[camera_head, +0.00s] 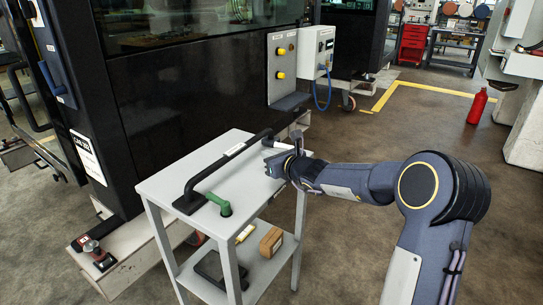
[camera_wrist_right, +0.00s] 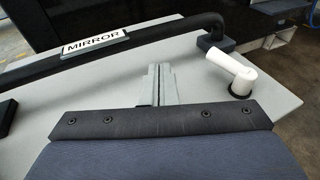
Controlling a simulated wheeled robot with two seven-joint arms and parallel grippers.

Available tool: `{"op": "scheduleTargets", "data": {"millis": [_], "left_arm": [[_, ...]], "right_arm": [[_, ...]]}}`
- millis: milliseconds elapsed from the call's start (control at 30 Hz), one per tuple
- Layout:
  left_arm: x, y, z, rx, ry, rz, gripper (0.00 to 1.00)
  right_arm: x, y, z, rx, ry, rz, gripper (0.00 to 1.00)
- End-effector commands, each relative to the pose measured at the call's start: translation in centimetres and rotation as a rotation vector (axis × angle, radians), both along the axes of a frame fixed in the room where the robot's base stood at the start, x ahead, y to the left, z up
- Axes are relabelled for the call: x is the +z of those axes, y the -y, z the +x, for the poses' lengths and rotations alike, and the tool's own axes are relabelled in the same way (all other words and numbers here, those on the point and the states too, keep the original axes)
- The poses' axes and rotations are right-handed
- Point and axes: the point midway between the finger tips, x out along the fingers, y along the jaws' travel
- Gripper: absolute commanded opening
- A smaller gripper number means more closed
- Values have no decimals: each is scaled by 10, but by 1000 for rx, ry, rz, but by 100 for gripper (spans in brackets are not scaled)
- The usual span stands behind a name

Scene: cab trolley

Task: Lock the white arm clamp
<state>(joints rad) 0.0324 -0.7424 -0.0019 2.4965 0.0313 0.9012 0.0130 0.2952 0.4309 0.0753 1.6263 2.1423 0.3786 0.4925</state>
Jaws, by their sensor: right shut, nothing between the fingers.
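The white arm clamp (camera_wrist_right: 238,76) is at the right of the wrist view, on the trolley top (camera_wrist_right: 205,110) beside the end block of a black bar. Its round post stands upright and its lever points toward the upper left. In the head view the clamp (camera_head: 297,138) is partly hidden by my right gripper (camera_head: 270,161). In the wrist view my right gripper (camera_wrist_right: 159,72) is shut and empty, its fingers together, apart from the clamp and to its left. My left gripper is not in view.
The black bar (camera_head: 225,159) with a "MIRROR" label runs along the trolley top. A green clamp (camera_head: 220,205) stands at its near end. A brown box (camera_head: 271,242) lies on the lower shelf. A dark machine (camera_head: 190,105) stands close behind the trolley.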

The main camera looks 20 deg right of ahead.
Motion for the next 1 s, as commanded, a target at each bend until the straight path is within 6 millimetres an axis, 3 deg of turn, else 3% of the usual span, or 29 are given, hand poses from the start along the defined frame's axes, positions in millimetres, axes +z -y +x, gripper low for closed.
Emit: {"op": "scheduleTargets", "data": {"millis": [400,1000], "left_arm": [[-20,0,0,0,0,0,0],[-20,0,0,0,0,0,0]], "right_arm": [[13,-39,-47,2,3,0,0],[15,-42,-51,4,4,-3,0]]}}
